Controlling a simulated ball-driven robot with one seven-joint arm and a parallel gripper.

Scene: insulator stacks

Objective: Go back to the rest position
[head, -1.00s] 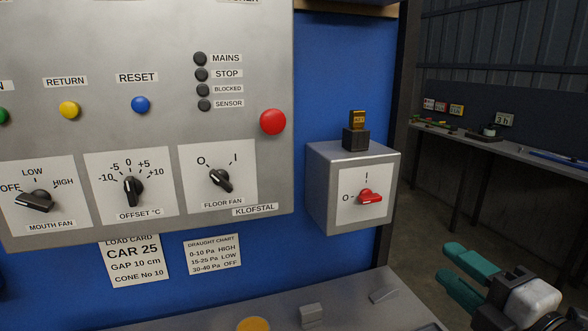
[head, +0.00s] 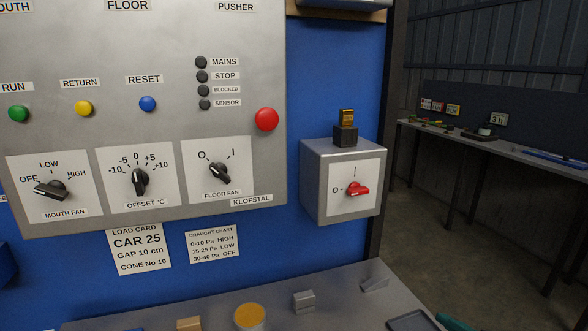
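Only a teal fingertip of my gripper (head: 455,323) shows at the bottom right edge of the head view. The rest of the gripper is cut off, so its opening and anything in it are hidden. The fingertip is low, to the right of the grey bench top and well below the grey switch box (head: 314,185). It is apart from the box and from the control panel (head: 245,60).
The grey bench (head: 350,305) carries a round pot with an orange top (head: 250,315), a grey block (head: 304,301) and a dark tray (head: 413,321). The switch box has a red knob (head: 357,189). A long side bench (head: 500,141) runs along the right wall, with open floor before it.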

